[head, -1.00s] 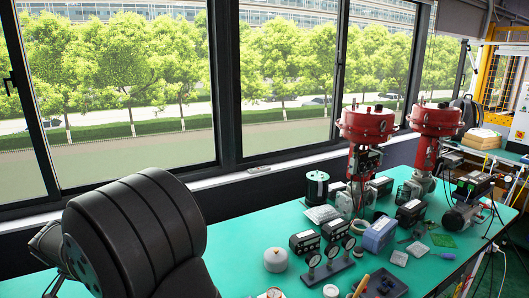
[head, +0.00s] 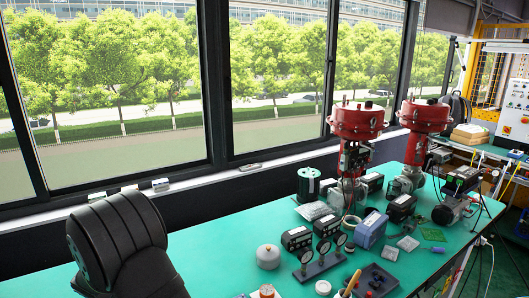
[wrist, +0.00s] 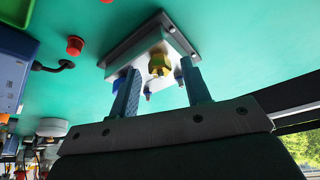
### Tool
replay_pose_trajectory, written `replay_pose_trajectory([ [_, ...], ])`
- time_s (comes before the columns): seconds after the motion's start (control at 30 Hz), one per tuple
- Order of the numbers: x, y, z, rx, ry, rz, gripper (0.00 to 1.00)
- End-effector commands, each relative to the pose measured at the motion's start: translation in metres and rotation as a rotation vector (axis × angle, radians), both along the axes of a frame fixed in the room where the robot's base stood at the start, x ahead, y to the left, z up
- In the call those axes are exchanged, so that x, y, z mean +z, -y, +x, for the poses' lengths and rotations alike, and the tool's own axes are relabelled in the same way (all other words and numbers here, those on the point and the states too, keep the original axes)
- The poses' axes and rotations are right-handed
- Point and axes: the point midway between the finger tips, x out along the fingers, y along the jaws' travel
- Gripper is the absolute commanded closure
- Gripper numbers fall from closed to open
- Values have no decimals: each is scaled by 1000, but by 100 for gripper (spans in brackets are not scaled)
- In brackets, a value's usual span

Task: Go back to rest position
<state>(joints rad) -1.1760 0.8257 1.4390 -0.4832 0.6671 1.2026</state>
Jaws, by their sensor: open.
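My gripper (wrist: 158,72) shows in the wrist view with its two blue-grey fingers spread apart and nothing held between them. Beyond the fingertips, a white block with a dark edge (wrist: 120,60) and a yellow fitting (wrist: 158,64) shows against the green table (wrist: 230,45). The fingers overlap the block in the picture; I cannot tell how far apart they are in depth. In the head view my dark arm link fills the lower left, and my gripper is not seen there.
Two red valve actuators (head: 357,121) (head: 424,115) stand at the table's back right. Windows line the back. The table's left part looks clear.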

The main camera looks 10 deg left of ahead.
Motion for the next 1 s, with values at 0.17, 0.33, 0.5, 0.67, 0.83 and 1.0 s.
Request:
replay_pose_trajectory([
  [0.17,-1,2,1,117,-1,-1,56],
  [0.33,0,3,1,221,-1,0,56],
  [0.5,0,4,2,316,1,-1,56],
  [0.67,0,4,3,394,0,0,56],
  [0.83,0,5,3,473,0,-1,56],
  [1.0,-1,5,3,547,0,-1,56],
])
